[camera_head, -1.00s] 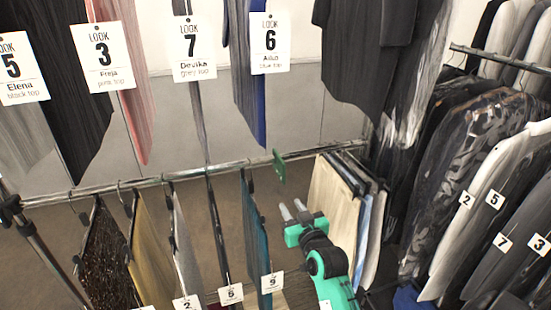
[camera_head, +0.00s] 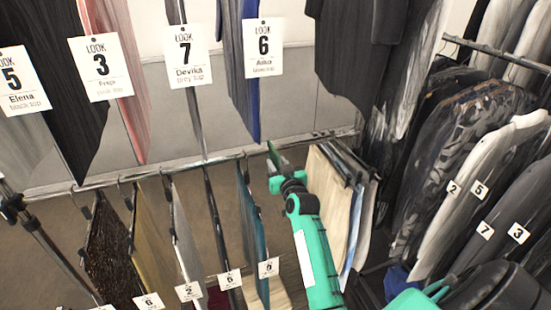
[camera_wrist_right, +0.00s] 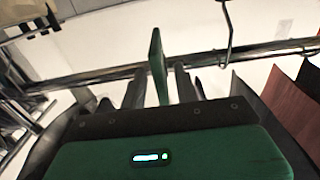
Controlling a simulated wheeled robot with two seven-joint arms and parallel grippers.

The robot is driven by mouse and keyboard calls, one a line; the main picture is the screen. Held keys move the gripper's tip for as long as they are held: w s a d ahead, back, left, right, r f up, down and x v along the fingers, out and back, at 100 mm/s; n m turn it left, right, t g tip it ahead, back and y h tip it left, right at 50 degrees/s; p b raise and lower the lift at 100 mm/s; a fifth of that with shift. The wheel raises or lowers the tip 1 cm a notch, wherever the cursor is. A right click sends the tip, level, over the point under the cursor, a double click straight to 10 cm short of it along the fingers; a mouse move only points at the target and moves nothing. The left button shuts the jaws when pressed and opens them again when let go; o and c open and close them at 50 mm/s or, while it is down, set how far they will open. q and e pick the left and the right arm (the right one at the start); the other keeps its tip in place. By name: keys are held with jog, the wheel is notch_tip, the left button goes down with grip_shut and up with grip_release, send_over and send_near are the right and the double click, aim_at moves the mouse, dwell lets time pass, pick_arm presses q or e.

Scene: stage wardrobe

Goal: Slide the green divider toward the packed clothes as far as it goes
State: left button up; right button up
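The green divider (camera_head: 273,154) is a thin plate on the lower rail (camera_head: 150,175), just left of the packed clothes (camera_head: 325,195) at the rail's right end. A small gap shows between the divider and the clothes. My right gripper (camera_head: 275,168) is at the divider, and its fingertips are mostly hidden in the head view. In the right wrist view the divider (camera_wrist_right: 157,65) stands upright between the two dark fingers of my right gripper (camera_wrist_right: 158,85). Space shows on both sides of it, so the fingers are apart. My left gripper is not in view.
Several spaced garments with number tags (camera_head: 268,268) hang left of the divider. Look cards (camera_head: 263,48) and tops hang on a rail above. A rack of dark and grey clothes (camera_head: 460,190) stands at the right. A stretch of lower rail left of the divider is bare.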

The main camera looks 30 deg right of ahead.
jog(key=shift+x, duration=1.05)
grip_shut()
jog(key=s+d+b, duration=0.4)
jog(key=d, duration=1.1)
jog(key=shift+d, duration=0.35)
